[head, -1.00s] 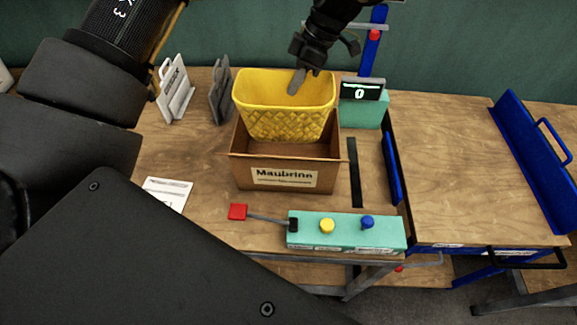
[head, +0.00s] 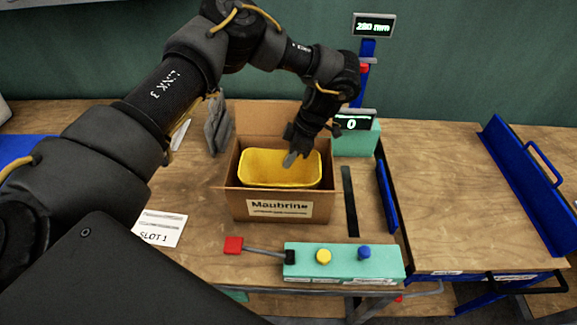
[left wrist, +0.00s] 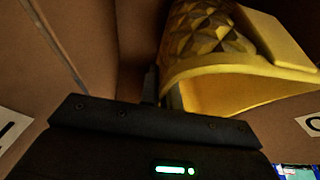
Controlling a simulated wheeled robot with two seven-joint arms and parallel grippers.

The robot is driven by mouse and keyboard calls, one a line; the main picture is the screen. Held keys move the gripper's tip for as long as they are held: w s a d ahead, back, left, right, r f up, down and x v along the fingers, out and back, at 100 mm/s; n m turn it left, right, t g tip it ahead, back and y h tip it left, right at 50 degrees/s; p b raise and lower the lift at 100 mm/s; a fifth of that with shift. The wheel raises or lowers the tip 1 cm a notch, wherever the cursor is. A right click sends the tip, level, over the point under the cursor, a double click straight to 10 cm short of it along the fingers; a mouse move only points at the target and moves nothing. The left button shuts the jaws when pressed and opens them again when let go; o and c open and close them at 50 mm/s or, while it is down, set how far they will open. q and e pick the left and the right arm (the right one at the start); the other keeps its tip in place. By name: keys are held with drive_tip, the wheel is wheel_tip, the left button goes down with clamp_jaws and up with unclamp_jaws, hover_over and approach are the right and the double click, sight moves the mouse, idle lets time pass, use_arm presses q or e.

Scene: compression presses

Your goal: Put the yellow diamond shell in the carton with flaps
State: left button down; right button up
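The yellow diamond shell (head: 258,170) is an open-topped tub with a diamond pattern outside. It stands upright inside the brown carton with flaps (head: 240,206), its rim close to the carton's rim; its lower part is hidden by the front wall. My left gripper (head: 291,158) reaches in from behind, with one finger inside the shell against its far wall. In the left wrist view, a dark finger lies close along the wall of the shell (left wrist: 200,45). The gripper appears shut on that wall. Whether the shell touches the carton floor is hidden. My right gripper is out of view.
A green control box (head: 344,263) with yellow and blue buttons stands in front. A red pad (head: 233,245) on a lever is left of it. A display reading 0 (head: 352,123) is behind right. Grey plates (head: 217,125) stand left; a SLOT 1 card (head: 161,228) lies nearby.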

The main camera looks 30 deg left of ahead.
use_arm(q)
wheel_tip(320, 180, down, 4)
idle(0.4)
drive_tip(key=c, duration=2)
unclamp_jaws()
drive_tip(key=shift+f, duration=0.1)
drive_tip(key=shift+c, duration=0.2)
drive_tip(key=o, duration=0.4)
drive_tip(key=shift+b+v, duration=0.75)
drive_tip(key=shift+v, duration=5.35)
